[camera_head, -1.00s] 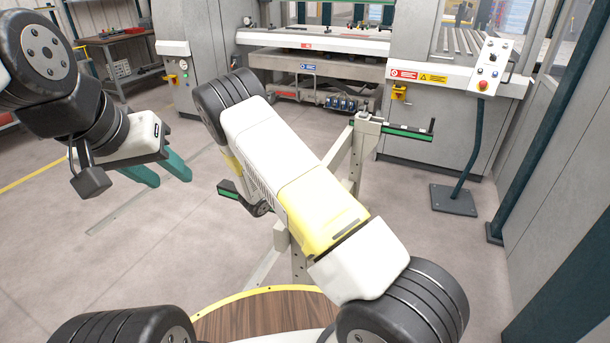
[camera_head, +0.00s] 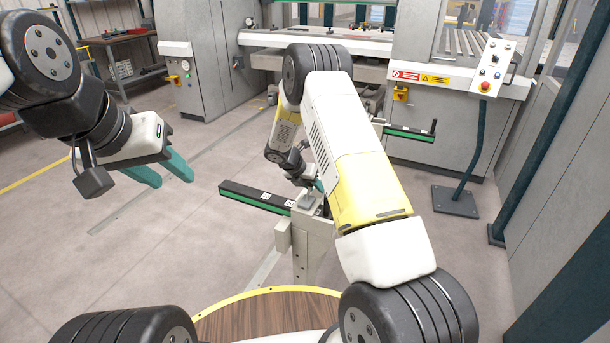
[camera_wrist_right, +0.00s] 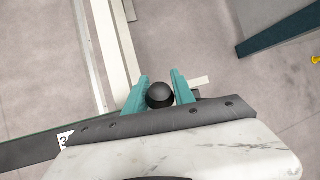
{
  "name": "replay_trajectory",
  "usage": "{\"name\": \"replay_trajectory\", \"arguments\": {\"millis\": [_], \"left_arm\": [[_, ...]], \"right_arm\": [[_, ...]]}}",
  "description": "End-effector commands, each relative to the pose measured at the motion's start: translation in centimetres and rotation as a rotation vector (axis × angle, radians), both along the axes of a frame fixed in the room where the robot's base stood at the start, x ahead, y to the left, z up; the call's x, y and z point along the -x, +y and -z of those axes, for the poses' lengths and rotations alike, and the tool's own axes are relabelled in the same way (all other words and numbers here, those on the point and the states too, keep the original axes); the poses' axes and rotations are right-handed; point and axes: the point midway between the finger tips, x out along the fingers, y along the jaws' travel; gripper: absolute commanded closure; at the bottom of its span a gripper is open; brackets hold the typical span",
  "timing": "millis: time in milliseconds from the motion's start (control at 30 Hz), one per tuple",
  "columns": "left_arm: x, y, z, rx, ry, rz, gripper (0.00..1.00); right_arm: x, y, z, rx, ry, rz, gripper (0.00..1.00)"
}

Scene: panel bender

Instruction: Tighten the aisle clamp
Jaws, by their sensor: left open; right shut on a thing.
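In the right wrist view, the teal fingers of my right gripper (camera_wrist_right: 162,82) are closed on either side of a round black knob (camera_wrist_right: 160,96). I take the knob to be the handle of the aisle clamp. In the head view, my right gripper (camera_head: 318,186) is at the top of a grey stand (camera_head: 301,235), partly hidden by my own arm. A black and green bar (camera_head: 256,197) reaches left from the stand top. The clamp body is mostly hidden. My left gripper (camera_head: 160,175) is open and empty over bare floor at the left.
A second black and green bar (camera_head: 410,132) shows to the right behind my arm. The large grey machine (camera_head: 440,120) with a control panel (camera_head: 490,70) stands at the back. The floor at left is clear.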

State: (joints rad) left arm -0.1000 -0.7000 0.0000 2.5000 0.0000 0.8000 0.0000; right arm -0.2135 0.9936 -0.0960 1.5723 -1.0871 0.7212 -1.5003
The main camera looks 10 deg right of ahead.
Motion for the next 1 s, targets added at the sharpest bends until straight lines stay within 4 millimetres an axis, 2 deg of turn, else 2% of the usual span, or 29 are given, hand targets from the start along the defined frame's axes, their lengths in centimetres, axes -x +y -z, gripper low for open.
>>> {"name": "replay_trajectory", "arguments": {"millis": [467, 500, 600, 867, 1000], "left_arm": [[0.0, 0.0, 0.0, 0.0, 0.0, 0.0, 0.59], [0.0, 0.0, 0.0, 0.0, 0.0, 0.0, 0.59], [0.0, 0.0, 0.0, 0.0, 0.0, 0.0, 0.59], [0.0, 0.0, 0.0, 0.0, 0.0, 0.0, 0.59], [0.0, 0.0, 0.0, 0.0, 0.0, 0.0, 0.59]], "right_arm": [[-0.06, 0.08, 0.18, -0.01, 0.014, -0.003, 1.0], [-0.05, 0.07, 0.18, -0.01, 0.014, -0.003, 0.68], [-0.04, 0.05, 0.19, -0.009, 0.015, -0.003, 0.48], [-0.02, -0.01, 0.13, -0.008, 0.015, -0.001, 0.48], [0.09, 0.35, -0.54, -0.009, 0.013, -0.002, 0.48]]}}
